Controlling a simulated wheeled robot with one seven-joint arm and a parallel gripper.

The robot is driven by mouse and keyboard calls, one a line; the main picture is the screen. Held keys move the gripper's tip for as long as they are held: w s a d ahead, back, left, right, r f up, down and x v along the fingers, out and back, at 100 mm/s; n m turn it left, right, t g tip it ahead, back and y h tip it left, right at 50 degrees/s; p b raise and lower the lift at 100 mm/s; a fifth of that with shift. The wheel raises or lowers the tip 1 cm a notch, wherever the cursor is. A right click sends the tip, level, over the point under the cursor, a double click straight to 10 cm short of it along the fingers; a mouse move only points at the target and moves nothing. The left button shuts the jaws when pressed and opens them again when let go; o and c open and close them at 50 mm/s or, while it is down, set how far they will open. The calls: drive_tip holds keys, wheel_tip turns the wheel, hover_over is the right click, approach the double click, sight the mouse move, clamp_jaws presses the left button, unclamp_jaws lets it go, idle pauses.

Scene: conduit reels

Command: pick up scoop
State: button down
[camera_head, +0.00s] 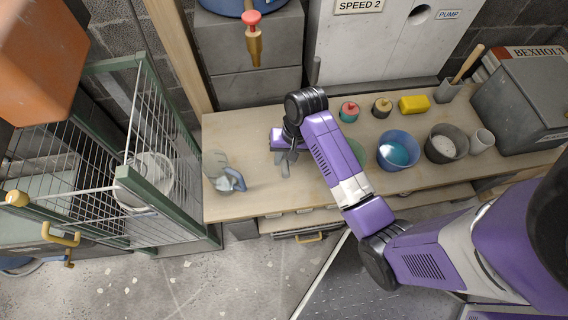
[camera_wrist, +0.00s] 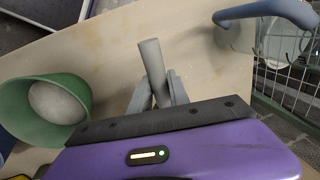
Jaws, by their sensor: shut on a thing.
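The scoop (camera_wrist: 152,58) shows as a plain grey, rounded handle standing up between my gripper's fingers in the wrist view. In the head view, a short grey length of the scoop (camera_head: 285,169) shows just below the fingers. My gripper (camera_wrist: 158,92) is shut on this handle, over the left part of the wooden bench. In the head view my gripper (camera_head: 286,152) is partly covered by my own wrist. The rest of the scoop is hidden, and I cannot tell whether it touches the bench.
A grey jug with a blue handle (camera_head: 238,183) stands left of my gripper. A green bowl (camera_wrist: 20,108) with pale contents is on the other side, partly behind my arm. A blue bowl (camera_head: 398,136) and dark bowl (camera_head: 462,143) stand further right. A wire cage (camera_head: 110,100) borders the bench's left.

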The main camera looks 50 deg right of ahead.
sight(284, 156)
wheel_tip(284, 156, up, 11)
drive_tip(key=shift+p, duration=0.85)
drive_tip(key=shift+r+p, duration=0.5)
drive_tip(key=shift+r, duration=0.25)
